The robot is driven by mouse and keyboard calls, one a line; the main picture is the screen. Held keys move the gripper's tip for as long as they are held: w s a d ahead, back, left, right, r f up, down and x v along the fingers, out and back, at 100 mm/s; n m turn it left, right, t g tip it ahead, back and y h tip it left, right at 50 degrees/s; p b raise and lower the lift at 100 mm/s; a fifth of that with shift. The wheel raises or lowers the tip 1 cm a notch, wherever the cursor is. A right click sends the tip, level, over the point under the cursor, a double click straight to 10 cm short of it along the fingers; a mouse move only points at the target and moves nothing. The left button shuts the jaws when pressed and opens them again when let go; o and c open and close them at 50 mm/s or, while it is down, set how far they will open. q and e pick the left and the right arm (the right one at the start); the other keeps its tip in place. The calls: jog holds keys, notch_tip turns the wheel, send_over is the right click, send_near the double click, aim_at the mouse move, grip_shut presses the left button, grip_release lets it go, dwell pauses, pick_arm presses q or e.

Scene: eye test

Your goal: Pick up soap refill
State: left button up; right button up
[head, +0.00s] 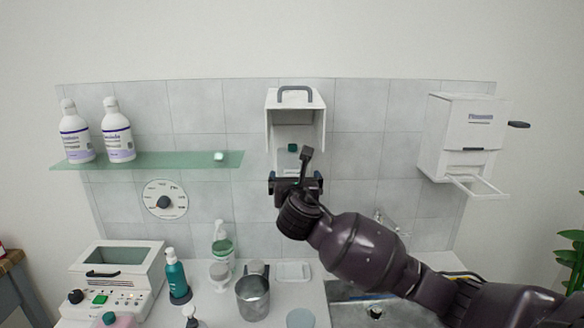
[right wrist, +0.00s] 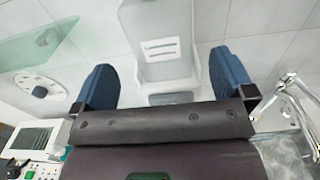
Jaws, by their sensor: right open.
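I cannot tell for sure which thing is the soap refill. A pink container (head: 117,322) with a green cap is cut off by the bottom edge of the head view, at the left. My right gripper (head: 296,181) is open, in front of the wall below a white dispenser (head: 296,98) with a grey handle and raised cover. Nothing is held. My left gripper is not in view.
Two white bottles (head: 76,135) (head: 118,134) stand on a glass shelf (head: 175,160). A teal pump bottle (head: 177,278), a metal mug (head: 252,297) and a white device (head: 118,275) crowd the counter. A white box (head: 465,138) hangs at right, above the sink (head: 375,312).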

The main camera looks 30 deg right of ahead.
aim_at(294, 166)
jog(key=shift+w+d+r, duration=0.25)
jog(key=shift+w+d, duration=0.1)
jog(key=shift+w, duration=0.25)
jog(key=x, duration=0.4)
jog(key=shift+w+p, duration=0.1)
jog(key=shift+p, duration=0.2)
jog(key=shift+w+d+r, duration=0.15)
jog(key=shift+w+d, duration=0.15)
jog(key=shift+w, duration=0.15)
jog(key=shift+p+x, duration=0.6)
jog(key=shift+x, duration=1.5)
jog(key=shift+a, duration=0.1)
jog(key=c, duration=0.7)
